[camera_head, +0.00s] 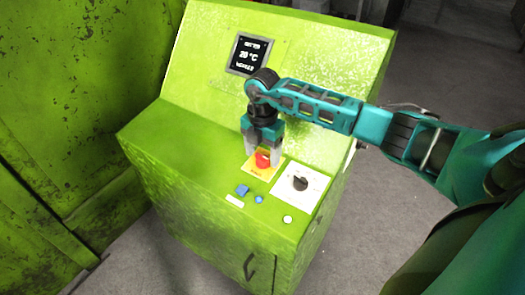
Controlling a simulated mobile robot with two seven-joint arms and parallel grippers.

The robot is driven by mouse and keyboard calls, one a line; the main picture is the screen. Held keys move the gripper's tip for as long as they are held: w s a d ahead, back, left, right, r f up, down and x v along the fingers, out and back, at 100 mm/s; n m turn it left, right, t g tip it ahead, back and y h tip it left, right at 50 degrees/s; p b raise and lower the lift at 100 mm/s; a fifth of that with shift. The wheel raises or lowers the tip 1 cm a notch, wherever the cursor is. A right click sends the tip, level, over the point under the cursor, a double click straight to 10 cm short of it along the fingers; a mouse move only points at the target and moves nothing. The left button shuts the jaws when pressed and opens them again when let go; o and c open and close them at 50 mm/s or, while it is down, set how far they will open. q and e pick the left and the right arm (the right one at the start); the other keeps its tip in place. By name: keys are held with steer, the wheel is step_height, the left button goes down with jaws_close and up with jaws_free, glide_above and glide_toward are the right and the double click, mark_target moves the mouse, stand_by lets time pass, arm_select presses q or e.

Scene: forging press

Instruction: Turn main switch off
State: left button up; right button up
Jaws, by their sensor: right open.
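The main switch (300,184) is a black rotary knob on a white square plate on the right part of the green console's top. My right gripper (263,153) points down at the red emergency button (263,159) on its yellow plate, left of and behind the knob. The gripper's grey fingers are apart, close around or just above the red button; I cannot tell if they touch it. The knob is not in the gripper. My left gripper is not in view.
A blue switch (242,190), a blue button (259,199) and a white button (287,219) sit near the front. A green wall (60,120) stands at left; grey floor lies right.

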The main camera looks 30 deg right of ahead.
steer(key=c, duration=1.1)
steer(key=shift+o, duration=0.2)
steer(key=shift+r+n, duration=0.1)
steer(key=shift+n, duration=0.2)
steer(key=n, duration=0.4)
steer(key=shift+w+g, duration=0.1)
steer(key=shift+g, duration=0.2)
steer(key=n+h, duration=0.1)
steer(key=n, duration=0.4)
steer(key=shift+a, duration=0.1)
steer(key=n+h+b, duration=0.1)
steer(key=n, duration=0.4)
steer(key=shift+a, duration=0.1)
steer(key=shift+n, duration=1.6)
